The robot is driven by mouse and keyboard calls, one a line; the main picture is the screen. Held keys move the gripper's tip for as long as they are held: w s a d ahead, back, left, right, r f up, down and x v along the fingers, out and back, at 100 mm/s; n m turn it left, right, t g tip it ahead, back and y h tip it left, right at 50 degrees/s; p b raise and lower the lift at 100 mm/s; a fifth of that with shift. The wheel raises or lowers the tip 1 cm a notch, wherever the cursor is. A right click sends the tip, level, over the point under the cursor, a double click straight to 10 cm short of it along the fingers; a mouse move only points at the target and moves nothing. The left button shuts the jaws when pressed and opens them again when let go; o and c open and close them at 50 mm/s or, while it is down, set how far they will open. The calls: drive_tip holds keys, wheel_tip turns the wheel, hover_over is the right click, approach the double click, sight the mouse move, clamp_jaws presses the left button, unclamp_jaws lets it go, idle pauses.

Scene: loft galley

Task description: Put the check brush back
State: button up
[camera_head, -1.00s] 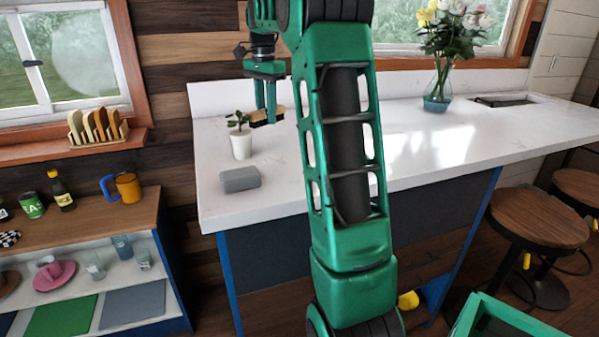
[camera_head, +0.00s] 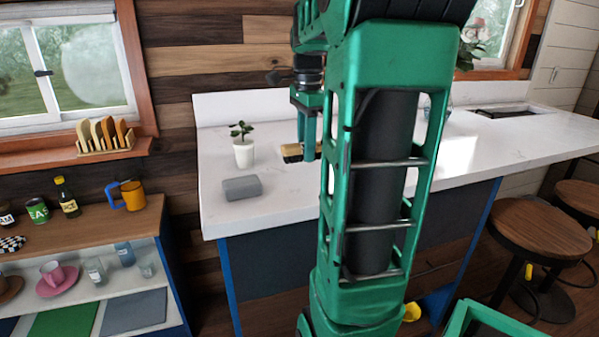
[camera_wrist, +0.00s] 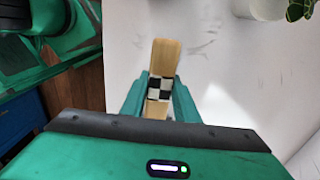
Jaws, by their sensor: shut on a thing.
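The check brush (camera_wrist: 163,60) has a pale wooden back with a black-and-white check band. My gripper (camera_wrist: 160,98) is shut on it around the check band, as the wrist view shows. In the head view the brush (camera_head: 293,152) shows with dark bristles on its lower side, just over the white counter (camera_head: 270,205). My gripper (camera_head: 308,140) points down there, partly hidden by my own arm. I cannot tell whether the bristles touch the counter.
A potted plant (camera_head: 243,153) and a grey block (camera_head: 242,187) stand on the counter left of the brush. A wooden rack (camera_head: 106,143) sits on the windowsill. A checked cloth (camera_head: 11,243), cans, a bottle (camera_head: 66,198) and an orange mug (camera_head: 132,195) are on the left shelf.

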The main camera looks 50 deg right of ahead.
sight(305, 179)
drive_tip(key=shift+f, duration=2.85)
drive_tip(key=o, duration=1)
drive_tip(key=shift+f, duration=0.1)
wheel_tip(305, 179, up, 12)
drive_tip(key=shift+r, duration=0.15)
